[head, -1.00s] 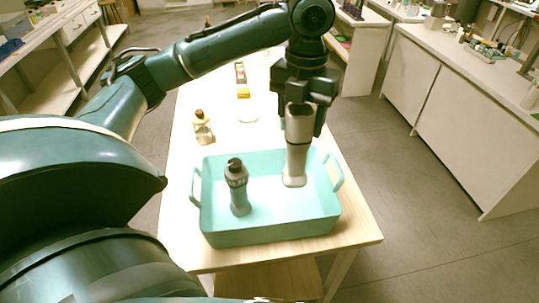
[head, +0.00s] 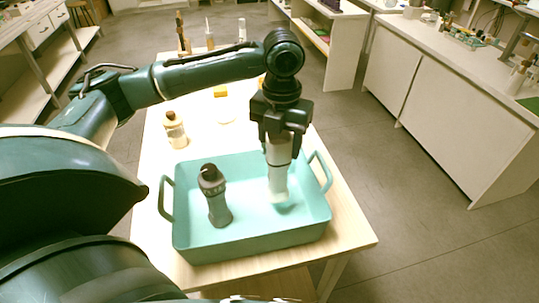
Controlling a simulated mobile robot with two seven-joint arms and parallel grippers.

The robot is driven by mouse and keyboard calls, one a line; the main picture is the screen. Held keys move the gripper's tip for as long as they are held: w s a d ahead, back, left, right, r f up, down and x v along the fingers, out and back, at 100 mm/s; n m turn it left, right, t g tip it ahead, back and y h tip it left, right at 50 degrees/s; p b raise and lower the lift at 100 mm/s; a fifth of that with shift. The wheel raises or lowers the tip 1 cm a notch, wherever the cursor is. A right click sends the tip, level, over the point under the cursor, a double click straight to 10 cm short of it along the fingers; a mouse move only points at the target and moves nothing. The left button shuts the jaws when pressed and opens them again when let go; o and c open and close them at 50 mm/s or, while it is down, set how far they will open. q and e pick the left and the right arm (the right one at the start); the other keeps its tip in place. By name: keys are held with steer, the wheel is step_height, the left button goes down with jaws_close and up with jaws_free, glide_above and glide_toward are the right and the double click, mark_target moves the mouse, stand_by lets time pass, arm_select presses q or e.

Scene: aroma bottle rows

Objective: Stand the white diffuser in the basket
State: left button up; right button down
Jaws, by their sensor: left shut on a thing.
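The white diffuser (head: 278,180) is a pale, upright cylinder with a dark band near its top. My left gripper (head: 278,138) is shut on its upper part from above. The diffuser's lower end is inside the teal basket (head: 255,241), in its right half; I cannot tell whether it touches the floor. A grey-green bottle with a dark top (head: 217,200) stands in the basket's left half, apart from the diffuser. My right gripper is not in view.
The basket stands on a light wooden table (head: 348,232). A small bottle with a brown cap (head: 175,130) stands behind the basket's left side. Basket floor is free between the bottle and the diffuser.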

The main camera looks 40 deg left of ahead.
arm_select(q)
steer(key=shift+f, duration=3.05)
steer(key=o, duration=1.4)
steer(key=shift+c, duration=0.2)
step_height(320, 180, up, 12)
steer(key=shift+r, duration=0.1)
